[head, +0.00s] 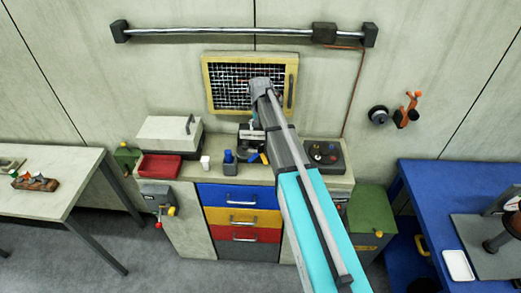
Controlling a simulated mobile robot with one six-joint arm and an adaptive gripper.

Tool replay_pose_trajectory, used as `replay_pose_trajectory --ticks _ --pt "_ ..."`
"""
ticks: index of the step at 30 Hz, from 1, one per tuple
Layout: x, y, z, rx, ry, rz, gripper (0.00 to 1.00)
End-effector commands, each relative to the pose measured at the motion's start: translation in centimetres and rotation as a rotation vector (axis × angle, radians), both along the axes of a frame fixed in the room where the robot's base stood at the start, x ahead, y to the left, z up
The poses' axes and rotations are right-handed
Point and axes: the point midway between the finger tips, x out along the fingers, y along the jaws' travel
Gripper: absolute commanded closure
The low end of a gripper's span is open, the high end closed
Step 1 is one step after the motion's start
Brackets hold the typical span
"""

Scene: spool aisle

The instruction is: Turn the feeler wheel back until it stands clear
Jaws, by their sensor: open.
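A dark wheel with a pale hub (378,116) is mounted on the back wall at the right, beside an orange bracket (407,108). I cannot tell for certain whether it is the feeler wheel, nor how far it is turned. My gripper (251,138) hangs at the end of my arm above the middle of the cabinet top, well left of that wheel. It is open, but small and partly hidden by my arm, and I see nothing held in it.
The cabinet (190,218) bears a red tray (160,166), a white box (170,132) and a dark block with round knobs (325,154). A framed mesh panel (228,88) hangs behind. A blue table (430,215) stands right, a pale table (45,200) left.

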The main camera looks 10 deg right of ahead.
Motion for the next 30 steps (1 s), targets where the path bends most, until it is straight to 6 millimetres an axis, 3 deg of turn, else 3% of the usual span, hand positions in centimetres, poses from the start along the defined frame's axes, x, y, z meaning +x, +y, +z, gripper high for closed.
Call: replay_pose_trajectory --ticks 30 --pt "0.0 0.0 -8.3 0.000 0.000 0.000 0.18"
